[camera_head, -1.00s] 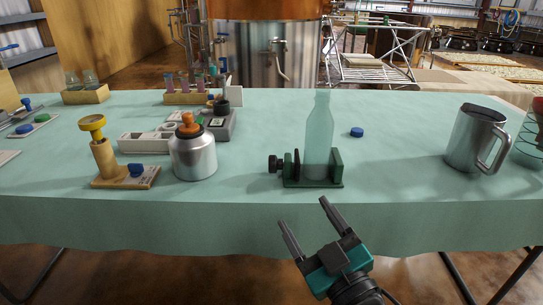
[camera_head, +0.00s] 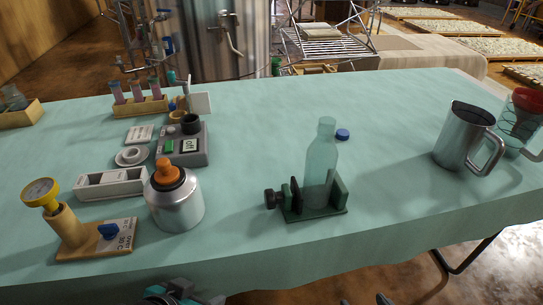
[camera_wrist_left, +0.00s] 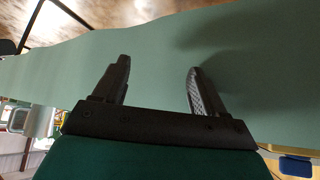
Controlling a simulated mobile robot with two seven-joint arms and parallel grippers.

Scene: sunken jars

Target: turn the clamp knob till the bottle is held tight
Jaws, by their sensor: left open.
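The translucent green bottle (camera_head: 321,165) stands upright in the dark green clamp (camera_head: 317,212) in the head view. The black clamp knob (camera_head: 273,199) sticks out at the clamp's left, with a dark jaw plate beside the bottle. I cannot tell whether that plate touches the bottle. My left gripper (camera_head: 180,292) shows only partly at the bottom edge, left of the clamp and nearer me. In the left wrist view it (camera_wrist_left: 158,82) is open, with nothing between its fingers. Two separated fingertips of my right gripper (camera_head: 365,299) show at the bottom edge, below the clamp.
A silver bottle with an orange cap (camera_head: 175,200) and a gauge stand (camera_head: 95,240) stand left of the clamp. A blue cap (camera_head: 343,135) lies behind the bottle. A metal jug (camera_head: 463,138) stands at right. The cloth between clamp and jug is clear.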

